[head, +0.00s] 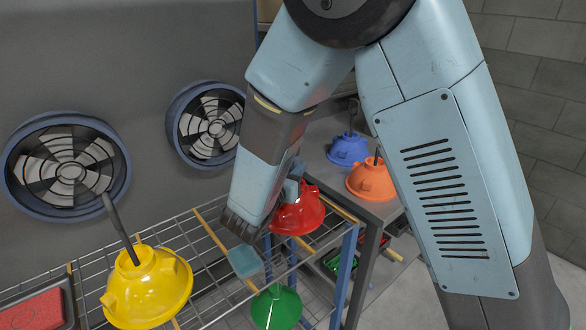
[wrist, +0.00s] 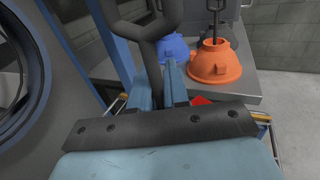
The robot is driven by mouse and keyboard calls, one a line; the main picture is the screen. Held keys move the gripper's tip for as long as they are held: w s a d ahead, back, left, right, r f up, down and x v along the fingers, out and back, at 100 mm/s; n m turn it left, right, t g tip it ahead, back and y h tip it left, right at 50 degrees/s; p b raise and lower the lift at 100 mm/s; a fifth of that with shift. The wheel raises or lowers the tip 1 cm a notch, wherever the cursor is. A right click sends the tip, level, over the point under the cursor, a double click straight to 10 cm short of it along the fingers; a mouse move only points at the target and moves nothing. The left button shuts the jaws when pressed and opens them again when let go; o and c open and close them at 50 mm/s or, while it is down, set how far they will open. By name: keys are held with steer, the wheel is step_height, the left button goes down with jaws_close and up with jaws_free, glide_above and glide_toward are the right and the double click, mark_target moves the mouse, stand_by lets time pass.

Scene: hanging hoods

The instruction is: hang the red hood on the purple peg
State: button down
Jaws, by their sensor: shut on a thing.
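The red hood (head: 299,213) is in the head view, right at the end of my arm, over the right end of the wire rack. My gripper (head: 293,187) is shut on the red hood, at its upper part. In the wrist view a dark stem with a hooked top stands between the two blue fingers of my gripper (wrist: 159,88). Only a sliver of the red hood (wrist: 202,101) shows there, behind the dark bar. My arm hides part of the hood in the head view. I cannot make out a purple peg in either view.
A yellow hood (head: 147,290) is at front left, a green hood (head: 277,308) below the red one. A blue hood (head: 348,148) and an orange hood (head: 371,181) stand on a grey bench behind. Two round fans (head: 68,171) are on the left wall. The wire rack (head: 205,262) has open room.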

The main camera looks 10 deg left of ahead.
steer(key=c, duration=1.1)
jaws_free()
steer(key=v, duration=1.4)
steer(key=shift+r, duration=0.2)
steer(key=shift+w+a, duration=0.15)
